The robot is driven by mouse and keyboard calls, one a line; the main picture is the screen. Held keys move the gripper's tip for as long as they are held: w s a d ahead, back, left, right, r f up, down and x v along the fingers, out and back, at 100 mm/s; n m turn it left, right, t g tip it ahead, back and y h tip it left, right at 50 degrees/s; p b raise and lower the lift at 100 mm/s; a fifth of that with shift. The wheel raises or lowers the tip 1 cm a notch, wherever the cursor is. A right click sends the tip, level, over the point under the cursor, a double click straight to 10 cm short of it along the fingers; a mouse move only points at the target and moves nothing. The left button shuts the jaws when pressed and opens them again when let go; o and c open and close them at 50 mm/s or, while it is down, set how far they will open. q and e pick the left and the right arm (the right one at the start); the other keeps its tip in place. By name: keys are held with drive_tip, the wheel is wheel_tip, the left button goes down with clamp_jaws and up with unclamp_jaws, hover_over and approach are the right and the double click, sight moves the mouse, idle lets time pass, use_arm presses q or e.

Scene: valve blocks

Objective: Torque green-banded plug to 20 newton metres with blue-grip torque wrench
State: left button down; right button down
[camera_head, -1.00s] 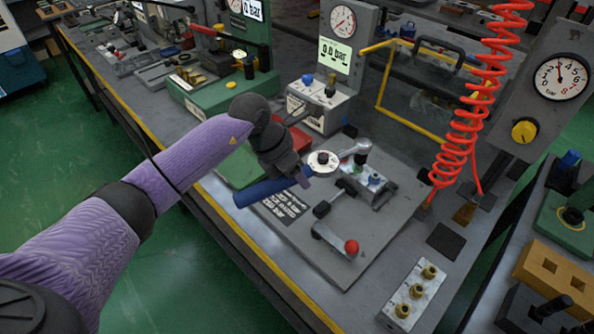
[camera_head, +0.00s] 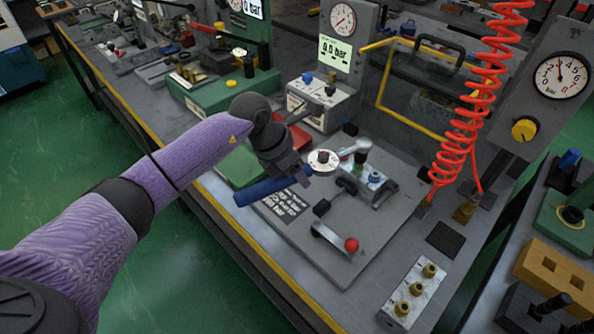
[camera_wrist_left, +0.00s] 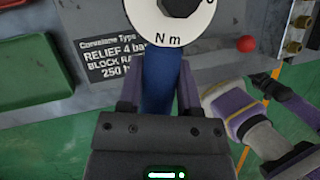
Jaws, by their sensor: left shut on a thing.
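The torque wrench has a blue grip (camera_head: 262,190), a round white dial (camera_head: 323,161) and a silver head (camera_head: 355,147). My left gripper (camera_head: 300,174) is shut on the blue grip, which also shows between its fingers in the left wrist view (camera_wrist_left: 158,80). The dial, marked "N m" (camera_wrist_left: 180,30), lies just beyond the fingers. The wrench head is over the metal valve block (camera_head: 375,187). A little green shows just under the head at the green-banded plug (camera_head: 361,159); whether the head is seated on it I cannot tell.
A coiled red hose (camera_head: 460,130) hangs to the right. A pale rack (camera_head: 410,293) with several brass fittings lies in front. Green (camera_head: 240,165) and red trays lie behind the wrench.

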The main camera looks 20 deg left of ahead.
use_arm(q)
drive_tip(key=shift+f+b, duration=0.85)
drive_tip(key=shift+f, duration=0.35)
drive_tip(key=shift+w+a+f+m+g+b, duration=0.1)
drive_tip(key=shift+w+a+m+g+b, duration=0.2)
drive_tip(key=shift+w+a+m+b, duration=1.05)
drive_tip(key=shift+s+d+n+b, duration=0.35)
drive_tip(key=shift+s+d+b, duration=0.1)
drive_tip(key=shift+b, duration=0.15)
drive_tip(key=shift+a, duration=0.1)
